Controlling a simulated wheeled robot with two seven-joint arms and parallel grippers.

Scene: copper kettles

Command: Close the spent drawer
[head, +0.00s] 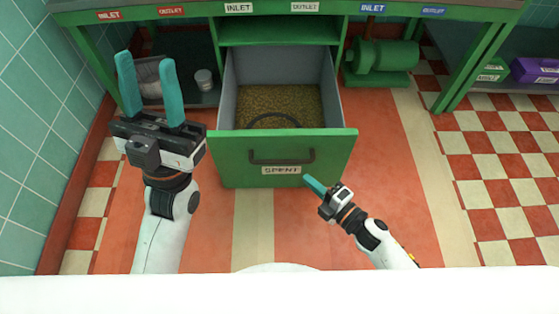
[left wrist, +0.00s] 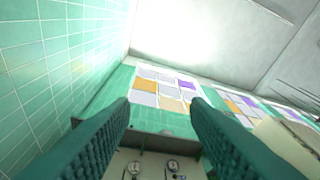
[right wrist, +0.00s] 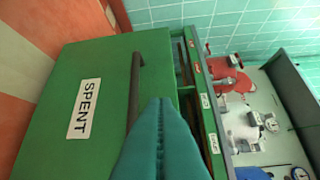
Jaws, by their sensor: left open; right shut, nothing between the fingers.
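The green spent drawer (head: 230,161) is pulled well out from under the green bench, with brown grainy matter (head: 292,103) and a dark curved hoop (head: 273,118) inside. Its dark handle (head: 281,157) sits above the SPENT label (head: 281,170). My right gripper (head: 309,181) is shut and empty, low near the front's right part; I cannot tell if it touches. In the right wrist view, its closed fingers (right wrist: 158,125) overlap the drawer front (right wrist: 60,85) beside the handle (right wrist: 134,85). My left gripper (head: 147,88) is open and empty, raised left of the drawer; its fingers (left wrist: 160,130) point toward the wall.
A green pump (head: 385,55) stands right of the drawer. A metal can (head: 204,80) and a grey bin (head: 148,82) are on the left under the bench. A purple box (head: 536,70) lies far right. The red and cream floor before the drawer is clear.

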